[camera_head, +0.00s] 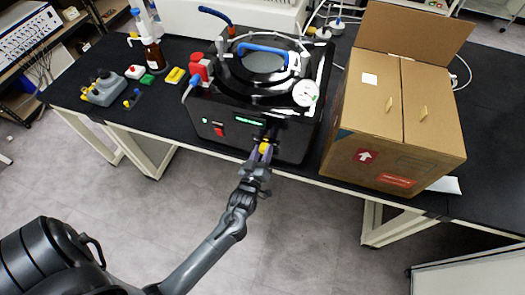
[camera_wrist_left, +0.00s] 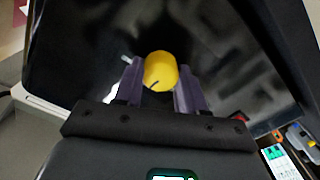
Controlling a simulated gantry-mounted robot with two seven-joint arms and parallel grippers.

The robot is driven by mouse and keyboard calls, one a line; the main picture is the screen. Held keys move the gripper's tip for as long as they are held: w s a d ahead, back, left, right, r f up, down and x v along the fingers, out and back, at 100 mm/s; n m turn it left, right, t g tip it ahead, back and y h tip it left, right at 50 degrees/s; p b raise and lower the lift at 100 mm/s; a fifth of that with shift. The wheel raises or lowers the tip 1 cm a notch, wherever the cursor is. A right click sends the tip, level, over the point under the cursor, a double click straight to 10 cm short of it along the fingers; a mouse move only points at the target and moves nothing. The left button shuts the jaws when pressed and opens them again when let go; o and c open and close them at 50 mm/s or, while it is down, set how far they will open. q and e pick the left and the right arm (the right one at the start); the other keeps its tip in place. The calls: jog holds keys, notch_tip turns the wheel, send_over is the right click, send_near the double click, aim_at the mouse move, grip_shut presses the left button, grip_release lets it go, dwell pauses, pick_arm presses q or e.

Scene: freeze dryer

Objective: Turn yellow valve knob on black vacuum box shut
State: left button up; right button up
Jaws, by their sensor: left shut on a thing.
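The black vacuum box (camera_head: 232,130) stands on the black bench, with a round lid, a blue handle and a dial gauge on top. Its yellow valve knob (camera_wrist_left: 160,71) sits on the front face and shows a short dark mark low on its face. My left gripper (camera_head: 265,148) reaches the box's front from below. In the left wrist view, its two purple fingers (camera_wrist_left: 160,85) are shut on the knob, one on each side. In the head view the gripper mostly hides the knob. My right gripper is not in view.
An open cardboard box (camera_head: 375,150) stands close at the right of the vacuum box. The floor in front of the bench is clear.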

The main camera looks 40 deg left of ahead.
pick_arm(q)
jog(key=shift+n, duration=0.6)
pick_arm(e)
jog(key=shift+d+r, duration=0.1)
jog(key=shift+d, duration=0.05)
pick_arm(q)
jog(key=o, duration=1.1)
jog(key=shift+c, duration=0.2)
